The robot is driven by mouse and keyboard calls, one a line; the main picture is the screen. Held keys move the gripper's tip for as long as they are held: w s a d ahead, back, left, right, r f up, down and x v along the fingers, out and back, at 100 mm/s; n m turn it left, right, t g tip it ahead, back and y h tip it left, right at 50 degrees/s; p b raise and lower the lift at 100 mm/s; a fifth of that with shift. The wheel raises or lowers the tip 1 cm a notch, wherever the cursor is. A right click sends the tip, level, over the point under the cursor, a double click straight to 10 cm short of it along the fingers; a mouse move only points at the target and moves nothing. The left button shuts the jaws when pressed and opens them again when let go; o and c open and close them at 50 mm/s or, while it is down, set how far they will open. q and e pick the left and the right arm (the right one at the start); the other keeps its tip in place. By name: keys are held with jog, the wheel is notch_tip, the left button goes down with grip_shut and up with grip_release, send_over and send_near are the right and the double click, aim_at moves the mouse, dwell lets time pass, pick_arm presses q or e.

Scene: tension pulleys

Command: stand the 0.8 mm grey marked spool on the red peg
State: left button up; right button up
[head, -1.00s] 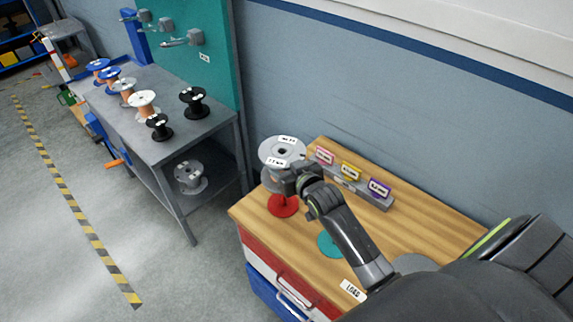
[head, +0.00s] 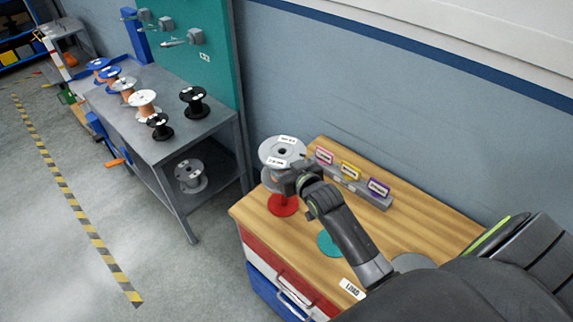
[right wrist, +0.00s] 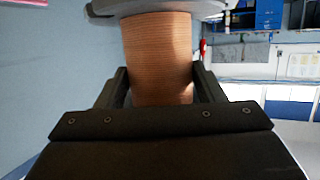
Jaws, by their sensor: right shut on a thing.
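The grey marked spool (head: 281,147) has a grey top flange with white labels. My right gripper (head: 290,183) is shut on it. In the right wrist view the spool's copper-coloured winding (right wrist: 158,55) sits between the two fingers (right wrist: 160,88). The red peg's round base (head: 283,206) shows on the wooden bench top directly below the spool. The spool is upright over the red base. The red peg's shaft is mostly hidden, so I cannot tell how far the spool is down on it. My left gripper is not in view.
A teal disc (head: 328,243) lies on the wooden top (head: 420,223) to the right of the red base. A grey block with coloured labels (head: 352,183) stands behind. A grey shelf table (head: 170,148) on the left carries several spools, with one grey spool (head: 190,176) below.

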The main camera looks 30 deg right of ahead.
jog(key=shift+f, duration=0.15)
jog(key=shift+f+b, duration=0.8)
jog(key=shift+f, duration=0.45)
jog(key=shift+p, duration=0.3)
jog(key=shift+f, duration=0.15)
dwell(0.5)
jog(key=shift+f+b, duration=0.9)
jog(key=shift+f, duration=0.45)
jog(key=shift+w, duration=0.1)
jog(key=shift+f, duration=0.25)
dwell(0.4)
jog(key=shift+f+b, duration=0.7)
jog(key=shift+f, duration=0.5)
